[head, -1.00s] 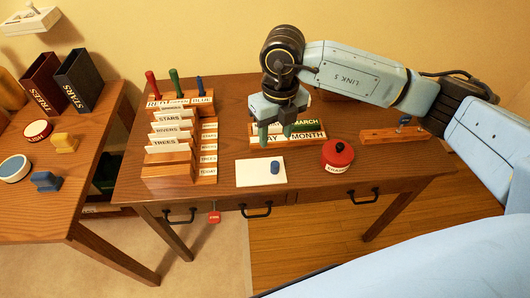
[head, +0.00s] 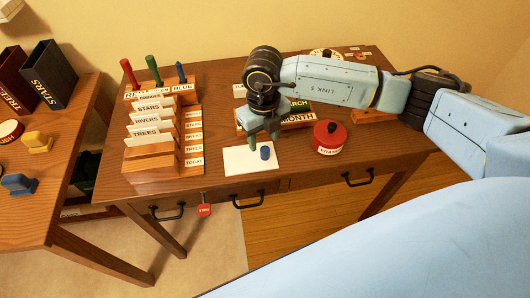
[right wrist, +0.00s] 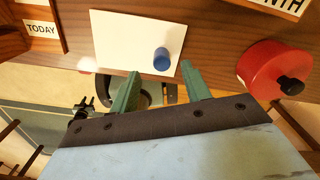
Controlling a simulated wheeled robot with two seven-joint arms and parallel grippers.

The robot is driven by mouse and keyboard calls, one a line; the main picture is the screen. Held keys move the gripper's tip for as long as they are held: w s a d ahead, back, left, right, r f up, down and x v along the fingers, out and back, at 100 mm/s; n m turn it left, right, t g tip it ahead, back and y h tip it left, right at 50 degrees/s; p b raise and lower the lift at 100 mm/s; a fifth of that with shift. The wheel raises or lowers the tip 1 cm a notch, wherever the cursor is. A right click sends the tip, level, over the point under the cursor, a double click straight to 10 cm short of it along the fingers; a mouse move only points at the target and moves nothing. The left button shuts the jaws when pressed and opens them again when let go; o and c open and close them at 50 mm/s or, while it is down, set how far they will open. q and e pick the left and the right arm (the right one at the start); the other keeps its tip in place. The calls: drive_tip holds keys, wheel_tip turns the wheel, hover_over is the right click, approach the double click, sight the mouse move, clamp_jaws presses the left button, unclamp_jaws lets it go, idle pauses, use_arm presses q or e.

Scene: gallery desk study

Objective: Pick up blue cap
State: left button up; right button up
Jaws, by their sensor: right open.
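The blue cap (head: 265,153) is a small blue cylinder on a white card (head: 240,161) near the front edge of the desk. It also shows in the right wrist view (right wrist: 162,59), towards the right side of the card. My right gripper (head: 263,142) has green fingers and hangs over the card, close to the cap. In the right wrist view the gripper (right wrist: 158,85) is open and empty, with the cap just beyond its fingertips and between their lines. Height above the card is hard to tell. My left gripper is not in view.
A red round container (head: 328,138) with a black knob stands right of the card. A wooden card rack (head: 156,160) stands to the left, with pens behind it. A month block (head: 297,121) lies behind the gripper. Drawer handles stick out below the desk front.

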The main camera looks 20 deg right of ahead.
sight(265, 149)
wheel_tip(265, 149, down, 5)
drive_tip(key=shift+s+d+f+b, duration=0.1)
drive_tip(key=shift+s+b, duration=0.05)
drive_tip(key=shift+b, duration=0.25)
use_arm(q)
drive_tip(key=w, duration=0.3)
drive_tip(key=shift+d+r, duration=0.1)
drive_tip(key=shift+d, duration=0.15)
use_arm(e)
drive_tip(key=shift+c, duration=0.2)
clamp_jaws()
